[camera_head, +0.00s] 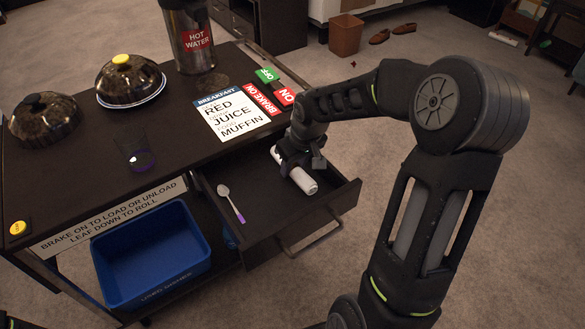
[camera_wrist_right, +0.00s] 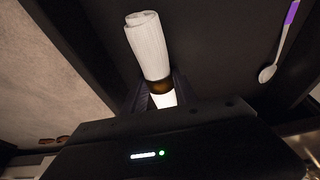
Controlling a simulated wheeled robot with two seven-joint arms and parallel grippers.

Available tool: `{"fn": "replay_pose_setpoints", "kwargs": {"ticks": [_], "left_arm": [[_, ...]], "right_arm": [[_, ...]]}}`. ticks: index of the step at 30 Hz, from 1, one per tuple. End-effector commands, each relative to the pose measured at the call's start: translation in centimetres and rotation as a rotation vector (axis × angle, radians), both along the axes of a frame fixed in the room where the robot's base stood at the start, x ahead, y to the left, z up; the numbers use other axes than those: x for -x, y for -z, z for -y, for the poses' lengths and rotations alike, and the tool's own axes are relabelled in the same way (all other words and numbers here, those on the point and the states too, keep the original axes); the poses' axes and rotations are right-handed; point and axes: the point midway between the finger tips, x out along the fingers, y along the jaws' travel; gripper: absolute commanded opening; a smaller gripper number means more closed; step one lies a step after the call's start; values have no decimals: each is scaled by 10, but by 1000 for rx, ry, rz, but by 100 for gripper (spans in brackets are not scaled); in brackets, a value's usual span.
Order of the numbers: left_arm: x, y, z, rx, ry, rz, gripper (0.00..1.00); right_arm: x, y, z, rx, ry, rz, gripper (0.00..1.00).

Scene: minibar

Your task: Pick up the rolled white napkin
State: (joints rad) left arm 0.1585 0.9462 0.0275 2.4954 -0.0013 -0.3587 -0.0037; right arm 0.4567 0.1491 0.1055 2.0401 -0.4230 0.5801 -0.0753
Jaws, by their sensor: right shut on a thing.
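The rolled white napkin (camera_head: 303,180) is in the open drawer (camera_head: 262,222) of the dark cart, near the drawer's right side. My right gripper (camera_head: 298,163) reaches down into the drawer and is shut on the napkin. In the right wrist view the napkin (camera_wrist_right: 148,45) points away from the gripper, with a brown band (camera_wrist_right: 159,86) around it close to the fingers (camera_wrist_right: 158,95). I cannot tell whether the napkin touches the drawer floor. My left gripper is not in view.
A spoon with a purple handle end (camera_head: 231,203) lies in the drawer left of the napkin. The cart top (camera_head: 185,110) holds two domed dishes, a clear glass (camera_head: 137,154), a hot water urn (camera_head: 190,40) and a breakfast card (camera_head: 231,112). A blue bin (camera_head: 150,255) sits below.

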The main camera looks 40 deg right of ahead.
Motion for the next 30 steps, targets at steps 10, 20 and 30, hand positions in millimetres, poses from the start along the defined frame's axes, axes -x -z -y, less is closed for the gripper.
{"fn": "replay_pose_setpoints", "kwargs": {"ticks": [10,20,30], "left_arm": [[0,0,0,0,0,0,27],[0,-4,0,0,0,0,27],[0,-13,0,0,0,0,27]], "right_arm": [[0,-1,0,0,0,1,0],[3,-25,0,1,0,3,0],[3,-87,0,1,-1,4,0]]}}
